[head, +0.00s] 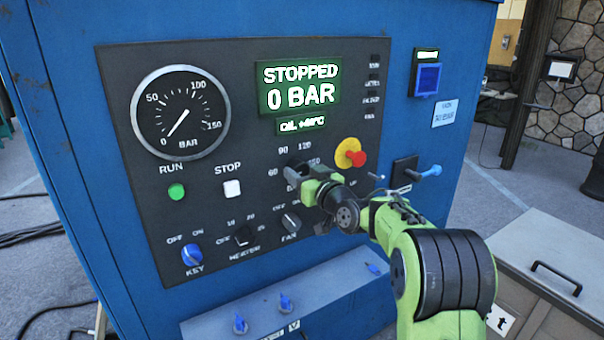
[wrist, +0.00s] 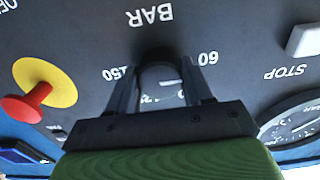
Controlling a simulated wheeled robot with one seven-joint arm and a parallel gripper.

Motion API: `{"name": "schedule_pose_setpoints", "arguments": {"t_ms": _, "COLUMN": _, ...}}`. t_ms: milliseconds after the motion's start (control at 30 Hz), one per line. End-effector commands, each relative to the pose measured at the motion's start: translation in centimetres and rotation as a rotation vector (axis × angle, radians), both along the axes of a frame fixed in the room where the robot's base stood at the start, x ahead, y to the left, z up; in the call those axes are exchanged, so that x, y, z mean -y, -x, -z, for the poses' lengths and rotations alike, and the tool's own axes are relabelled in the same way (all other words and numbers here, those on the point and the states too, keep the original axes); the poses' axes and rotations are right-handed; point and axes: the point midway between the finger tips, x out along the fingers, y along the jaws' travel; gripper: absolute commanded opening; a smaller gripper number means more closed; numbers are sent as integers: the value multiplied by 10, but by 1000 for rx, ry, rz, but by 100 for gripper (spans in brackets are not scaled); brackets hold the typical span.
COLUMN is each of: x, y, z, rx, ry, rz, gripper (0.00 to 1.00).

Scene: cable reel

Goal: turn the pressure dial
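The pressure dial (wrist: 158,72) is a dark knob on the black panel, marked 60 to 150 with BAR beside it. It shows upside down in the wrist view. In the head view my gripper (head: 300,176) covers most of it. In the wrist view the two dark fingers of my gripper (wrist: 160,80) stand on either side of the knob, with no clear gap. They appear shut on it. The display (head: 298,87) reads STOPPED, 0 BAR. The round gauge (head: 181,111) has its needle near 0.
A red button on a yellow disc (head: 350,153) sits close to the right of my gripper. The blue-handled lever (head: 424,172) is farther right. The fan knob (head: 291,223), heater knob (head: 242,236) and blue key switch (head: 192,254) lie below. A ledge with blue fittings (head: 262,308) juts out underneath.

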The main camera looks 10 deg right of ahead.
Motion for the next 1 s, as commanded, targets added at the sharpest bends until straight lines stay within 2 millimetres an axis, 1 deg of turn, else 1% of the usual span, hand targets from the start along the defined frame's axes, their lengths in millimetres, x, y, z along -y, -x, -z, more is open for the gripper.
{"name": "schedule_pose_setpoints", "arguments": {"t_ms": 33, "x": 0, "y": 0, "z": 0, "rx": 0, "ry": 0, "rz": 0, "gripper": 25}}
{"name": "schedule_pose_setpoints", "arguments": {"t_ms": 67, "x": 0, "y": 0, "z": 0, "rx": 0, "ry": 0, "rz": 0, "gripper": 20}}
{"name": "schedule_pose_setpoints", "arguments": {"t_ms": 267, "x": 0, "y": 0, "z": 0, "rx": -4, "ry": -10, "rz": 0, "gripper": 20}}
{"name": "schedule_pose_setpoints", "arguments": {"t_ms": 467, "x": 1, "y": 0, "z": 1, "rx": -25, "ry": -74, "rz": 1, "gripper": 20}}
{"name": "schedule_pose_setpoints", "arguments": {"t_ms": 667, "x": 1, "y": 0, "z": 1, "rx": -69, "ry": -208, "rz": 1, "gripper": 20}}
{"name": "schedule_pose_setpoints", "arguments": {"t_ms": 1000, "x": 0, "y": 0, "z": 1, "rx": -170, "ry": -513, "rz": 2, "gripper": 20}}
